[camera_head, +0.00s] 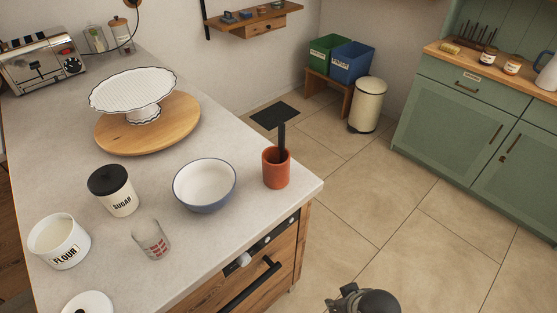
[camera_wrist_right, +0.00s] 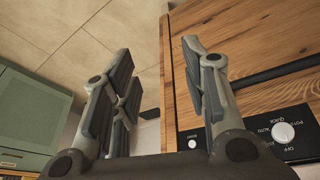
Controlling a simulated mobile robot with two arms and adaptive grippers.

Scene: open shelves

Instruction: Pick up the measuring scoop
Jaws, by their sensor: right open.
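I cannot pick out a measuring scoop for certain. A black handle (camera_head: 281,141) stands upright in a terracotta pot (camera_head: 276,169) at the counter's right edge; its lower end is hidden in the pot. An open white FLOUR canister (camera_head: 58,245) stands at the left, its inside only partly visible. Part of my right gripper (camera_head: 362,300) shows low in the head view, off the counter's right side. In the right wrist view, its fingers (camera_wrist_right: 158,58) are spread and empty, beside the wooden cabinet front. My left gripper is not in view.
The counter (camera_head: 225,245) holds a blue-rimmed bowl (camera_head: 204,185), a SUGAR canister (camera_head: 114,191), a glass with red markings (camera_head: 151,240), a white lid (camera_head: 88,303), and a cake stand (camera_head: 133,92) on a round board (camera_head: 180,122). Floor (camera_head: 400,220) to the right is clear.

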